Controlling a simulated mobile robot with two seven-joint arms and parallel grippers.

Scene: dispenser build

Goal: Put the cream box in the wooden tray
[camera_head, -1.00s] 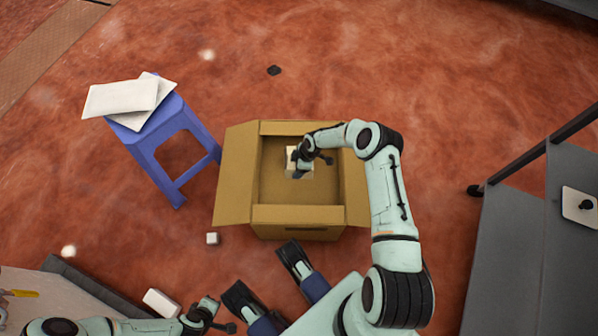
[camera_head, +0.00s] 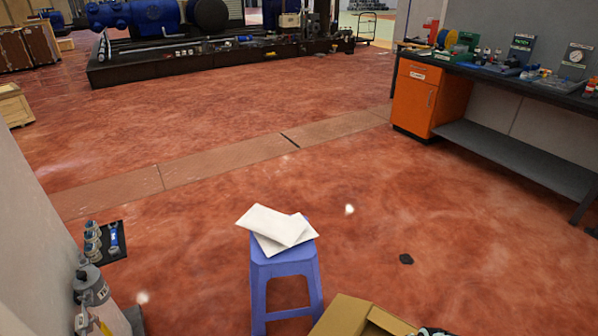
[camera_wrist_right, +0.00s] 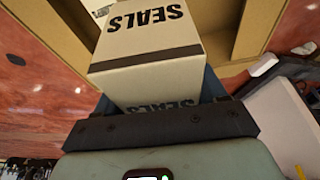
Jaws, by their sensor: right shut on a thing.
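The cream box (camera_wrist_right: 148,58), marked SEALS in black letters, fills the upper middle of the right wrist view. My right gripper (camera_wrist_right: 160,100) is shut on it, with its fingers partly hidden behind the box. The brown cardboard carton (camera_wrist_right: 262,22) shows around and behind the box. In the head view only a corner of the carton (camera_head: 345,315) shows at the bottom edge. I cannot make out a wooden tray for certain in either view. My left gripper is not in view.
A blue stool (camera_head: 285,265) with white envelopes (camera_head: 275,226) stands beside the carton. A wooden crate (camera_head: 12,105) is at the far left. A workbench with an orange cabinet (camera_head: 418,98) is at the upper right. Open red floor lies between.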

